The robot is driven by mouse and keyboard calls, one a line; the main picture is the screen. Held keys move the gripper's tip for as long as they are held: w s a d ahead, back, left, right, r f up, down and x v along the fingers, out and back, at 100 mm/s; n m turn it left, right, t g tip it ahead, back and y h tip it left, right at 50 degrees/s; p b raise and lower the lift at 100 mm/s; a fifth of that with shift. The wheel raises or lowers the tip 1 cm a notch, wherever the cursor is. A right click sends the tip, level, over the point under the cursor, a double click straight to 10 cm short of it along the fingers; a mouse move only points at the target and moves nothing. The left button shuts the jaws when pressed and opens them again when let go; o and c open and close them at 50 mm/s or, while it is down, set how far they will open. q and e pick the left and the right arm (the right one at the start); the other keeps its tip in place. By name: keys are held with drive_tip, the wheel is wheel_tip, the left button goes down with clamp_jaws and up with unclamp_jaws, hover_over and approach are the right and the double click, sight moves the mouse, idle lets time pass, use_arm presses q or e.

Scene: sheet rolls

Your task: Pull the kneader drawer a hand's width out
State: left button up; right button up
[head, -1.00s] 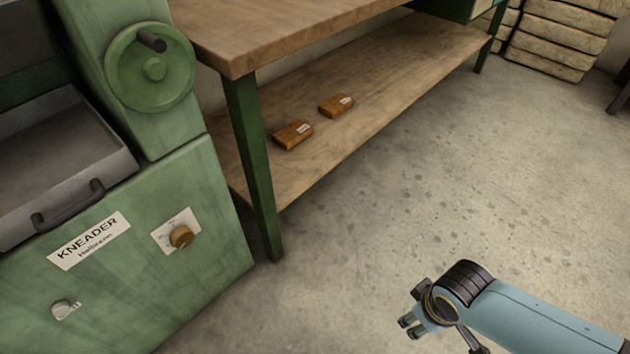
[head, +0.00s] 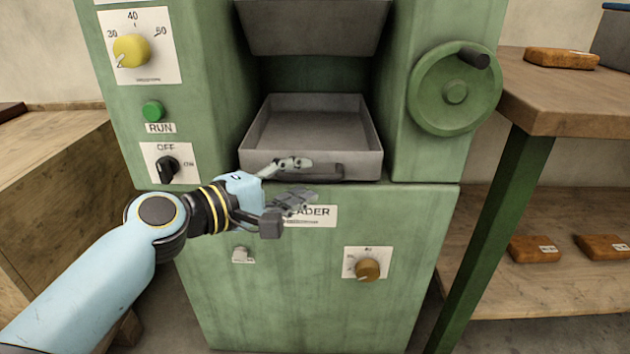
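The kneader's grey metal drawer (head: 312,132) is an open, empty tray in the middle of the green machine, below a dark recess. Its dark bar handle (head: 325,171) runs along the drawer's front face. My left gripper (head: 308,179) comes in from the left and is open in front of the handle. One finger lies over the handle's left part and the other is lower, over the KNEADER label (head: 322,214). I cannot tell whether the fingers touch the handle. My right gripper is out of view.
A green handwheel (head: 455,93) sits right of the drawer. A yellow dial (head: 131,50), a green RUN button (head: 152,110) and a black switch (head: 168,168) are on the left. A brown knob (head: 367,269) is below. A workbench (head: 575,100) stands at right, a wooden unit (head: 50,190) at left.

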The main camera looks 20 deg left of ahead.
use_arm(q)
drive_tip(key=shift+x, duration=1.25)
clamp_jaws()
